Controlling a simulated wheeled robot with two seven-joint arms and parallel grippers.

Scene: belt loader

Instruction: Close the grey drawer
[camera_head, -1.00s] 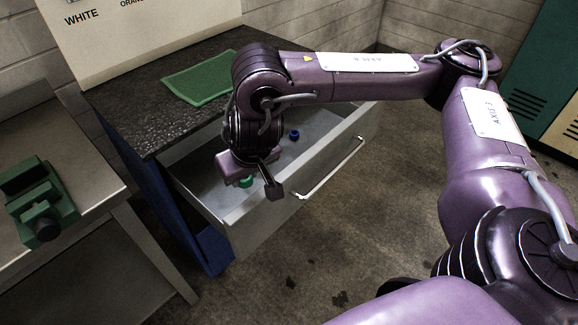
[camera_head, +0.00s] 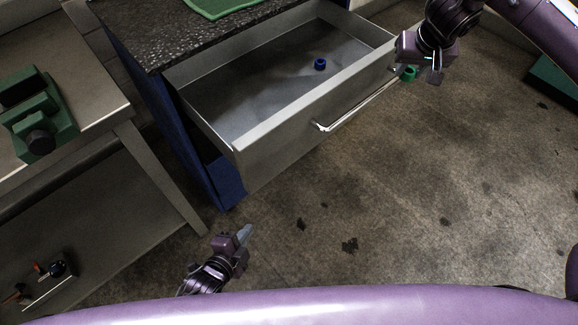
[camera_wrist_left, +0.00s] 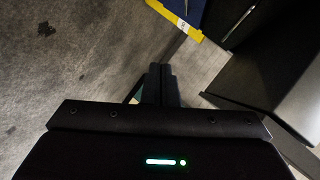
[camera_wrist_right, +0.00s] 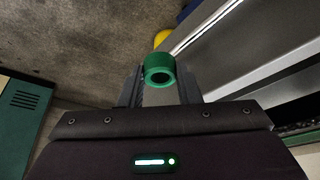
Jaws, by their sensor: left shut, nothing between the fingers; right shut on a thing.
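The grey drawer (camera_head: 275,130) stands pulled out from under the dark countertop, with its bar handle (camera_head: 355,105) on the front. A blue ring (camera_head: 320,64) lies inside it. My right gripper (camera_head: 418,72) is shut on a green ring (camera_head: 408,74), outside the drawer near its right front corner. The green ring also shows between the fingers in the right wrist view (camera_wrist_right: 159,70). My left gripper (camera_head: 243,234) is shut and empty, low in front of the drawer, apart from it. Its closed fingers show in the left wrist view (camera_wrist_left: 160,85).
A steel bench (camera_head: 95,110) with a green vise (camera_head: 38,115) stands left of the cabinet. A green mat (camera_head: 215,5) lies on the countertop (camera_head: 170,35). The stained floor (camera_head: 400,190) in front of the drawer is clear.

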